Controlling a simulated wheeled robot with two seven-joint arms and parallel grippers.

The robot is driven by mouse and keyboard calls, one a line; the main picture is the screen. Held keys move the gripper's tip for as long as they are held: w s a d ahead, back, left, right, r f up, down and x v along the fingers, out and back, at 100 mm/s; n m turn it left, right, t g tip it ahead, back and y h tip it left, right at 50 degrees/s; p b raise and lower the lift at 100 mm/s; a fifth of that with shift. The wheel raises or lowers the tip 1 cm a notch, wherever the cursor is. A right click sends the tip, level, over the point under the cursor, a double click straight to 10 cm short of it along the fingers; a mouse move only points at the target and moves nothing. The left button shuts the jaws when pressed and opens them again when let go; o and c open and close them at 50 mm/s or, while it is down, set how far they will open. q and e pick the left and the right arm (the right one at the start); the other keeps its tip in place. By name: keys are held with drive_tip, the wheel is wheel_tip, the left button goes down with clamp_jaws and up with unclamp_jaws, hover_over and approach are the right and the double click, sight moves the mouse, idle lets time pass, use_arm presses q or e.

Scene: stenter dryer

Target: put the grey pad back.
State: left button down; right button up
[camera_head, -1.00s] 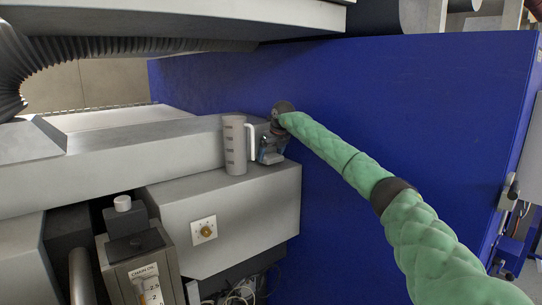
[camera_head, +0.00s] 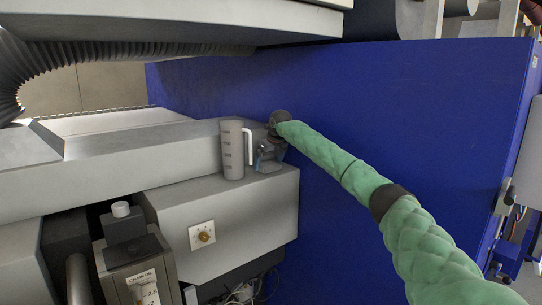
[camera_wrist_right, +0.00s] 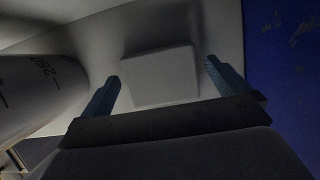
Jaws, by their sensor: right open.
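The grey pad (camera_wrist_right: 160,77) shows in the right wrist view as a pale, flat, roughly square piece lying against a light grey surface. It is framed between the two fingers of my right gripper (camera_wrist_right: 163,70), which is open with nothing between its jaws; I cannot tell how far the pad is from the fingertips. In the head view the right gripper (camera_head: 268,160) is at the end of the green-sleeved arm, just right of the measuring jug, over the grey housing ledge. The pad cannot be made out in the head view. My left gripper is not in view.
A grey measuring jug (camera_head: 232,152) stands upright close left of the right gripper; its side also fills the left of the wrist view (camera_wrist_right: 38,90). A blue machine wall (camera_head: 400,90) rises behind the arm.

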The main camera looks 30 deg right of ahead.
sight(268, 164)
drive_tip(key=shift+s+r, duration=0.15)
drive_tip(key=shift+r, duration=0.25)
drive_tip(key=b+v, duration=0.1)
drive_tip(key=v, duration=0.1)
drive_tip(key=shift+s+r+b, duration=0.2)
drive_tip(key=shift+r+b, duration=0.05)
drive_tip(key=shift+b, duration=0.1)
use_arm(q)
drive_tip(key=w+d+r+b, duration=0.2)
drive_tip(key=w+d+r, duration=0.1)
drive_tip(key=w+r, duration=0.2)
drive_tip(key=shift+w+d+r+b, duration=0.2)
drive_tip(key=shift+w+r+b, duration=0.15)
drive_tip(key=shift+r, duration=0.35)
use_arm(e)
drive_tip(key=v, duration=0.8)
drive_tip(key=shift+r, duration=0.2)
drive_tip(key=shift+s+f, duration=0.1)
